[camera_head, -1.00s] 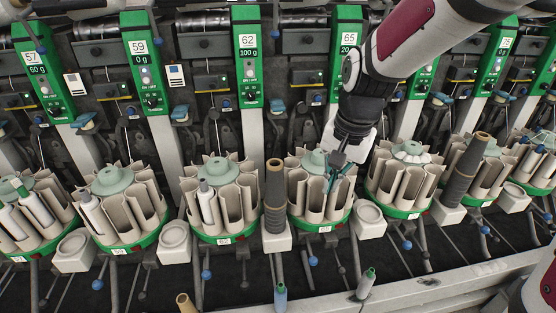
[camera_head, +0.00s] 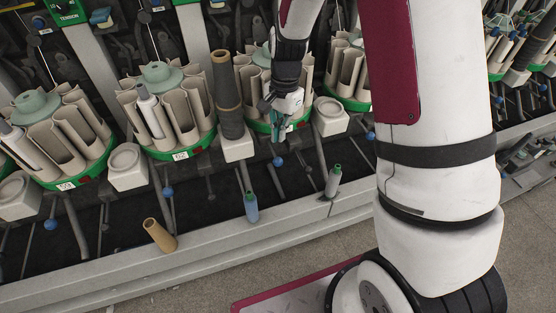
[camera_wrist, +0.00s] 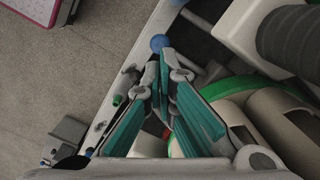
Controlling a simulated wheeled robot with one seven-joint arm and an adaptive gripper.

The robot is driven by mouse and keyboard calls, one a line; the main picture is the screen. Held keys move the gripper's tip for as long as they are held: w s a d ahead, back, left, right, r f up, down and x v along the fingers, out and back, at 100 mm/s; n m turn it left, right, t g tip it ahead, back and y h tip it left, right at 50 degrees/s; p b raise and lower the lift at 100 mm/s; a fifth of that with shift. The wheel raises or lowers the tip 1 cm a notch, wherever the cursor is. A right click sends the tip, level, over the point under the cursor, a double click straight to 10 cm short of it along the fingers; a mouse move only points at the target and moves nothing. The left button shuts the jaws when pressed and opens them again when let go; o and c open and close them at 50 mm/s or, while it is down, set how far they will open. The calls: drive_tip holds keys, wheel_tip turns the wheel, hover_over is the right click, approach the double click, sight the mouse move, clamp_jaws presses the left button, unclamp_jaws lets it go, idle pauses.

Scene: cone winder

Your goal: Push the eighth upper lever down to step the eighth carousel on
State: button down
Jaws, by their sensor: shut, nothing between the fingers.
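My gripper (camera_head: 281,131) is shut and empty, pointing down in front of the green-rimmed carousel (camera_head: 300,124) just right of the one labelled 62. In the wrist view its teal-padded fingers (camera_wrist: 160,68) meet at the tips. A lever with a blue ball knob (camera_head: 277,162) sits just below the fingertips in the head view; the ball (camera_wrist: 159,43) shows just beyond the tips in the wrist view. I cannot tell whether they touch. My gripper and arm partly hide this carousel. Its number label is not readable, so I cannot tell which lever is the eighth upper one.
Other carousels stand alongside, such as the 62 one (camera_head: 181,154). A tall grey-brown cone (camera_head: 228,95) stands close left of my gripper. A blue bobbin (camera_head: 252,207), a grey bobbin (camera_head: 332,182) and a tan tube (camera_head: 159,235) stand along the front rail (camera_head: 205,257).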

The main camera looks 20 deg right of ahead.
sight(278, 158)
drive_tip(key=shift+f, duration=0.1)
drive_tip(key=shift+s+a+f+b, duration=0.1)
drive_tip(key=shift+a+f+b, duration=0.05)
drive_tip(key=shift+f+b, duration=1.4)
drive_tip(key=shift+s+a+f+b, duration=0.15)
drive_tip(key=shift+f+b, duration=1.05)
drive_tip(key=shift+f, duration=0.6)
